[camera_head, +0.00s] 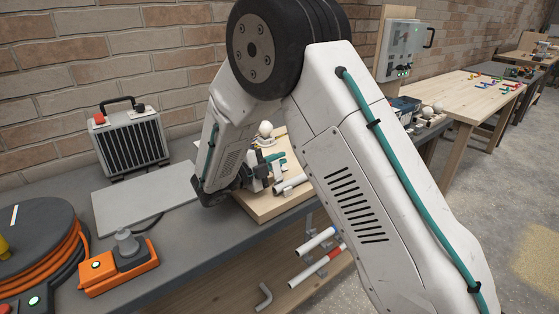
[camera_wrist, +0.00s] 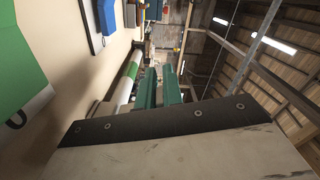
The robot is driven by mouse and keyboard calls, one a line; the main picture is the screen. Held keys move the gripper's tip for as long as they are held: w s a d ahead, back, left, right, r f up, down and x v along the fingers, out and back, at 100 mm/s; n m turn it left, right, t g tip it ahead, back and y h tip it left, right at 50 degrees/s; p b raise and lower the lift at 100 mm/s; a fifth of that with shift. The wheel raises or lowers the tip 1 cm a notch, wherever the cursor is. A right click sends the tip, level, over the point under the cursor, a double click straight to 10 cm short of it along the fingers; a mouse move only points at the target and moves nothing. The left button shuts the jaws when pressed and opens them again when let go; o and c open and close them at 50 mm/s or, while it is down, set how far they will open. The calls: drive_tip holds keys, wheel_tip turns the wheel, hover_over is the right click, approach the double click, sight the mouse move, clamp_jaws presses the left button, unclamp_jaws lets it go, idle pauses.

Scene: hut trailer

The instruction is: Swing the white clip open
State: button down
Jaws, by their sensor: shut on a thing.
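My gripper (camera_head: 263,172) is low over a wooden board on the grey bench, among small fittings beside a white pipe (camera_head: 291,185). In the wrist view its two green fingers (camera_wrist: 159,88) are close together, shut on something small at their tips. It appears to be the white clip, but its shape and how far it is swung cannot be made out. A white tube with a green band (camera_wrist: 129,75) runs alongside the fingers. My arm hides part of the board in the head view.
A black-fronted heater (camera_head: 131,143), a grey plate (camera_head: 145,201), an orange device (camera_head: 118,265) and a cable reel (camera_head: 38,245) are on the bench at left. White and red-banded pipes (camera_head: 316,266) stick out at the bench front. A brick wall (camera_head: 70,60) stands behind.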

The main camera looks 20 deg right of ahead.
drive_tip(key=shift+w+a+f+n, duration=0.1)
drive_tip(key=shift+w+f+n, duration=0.2)
drive_tip(key=shift+n, duration=0.6)
drive_tip(key=c, duration=1.5)
unclamp_jaws()
drive_tip(key=shift+c, duration=0.2)
drive_tip(key=v, duration=0.7)
drive_tip(key=shift+s+a, duration=0.1)
drive_tip(key=shift+a, duration=0.25)
drive_tip(key=shift+s, duration=0.1)
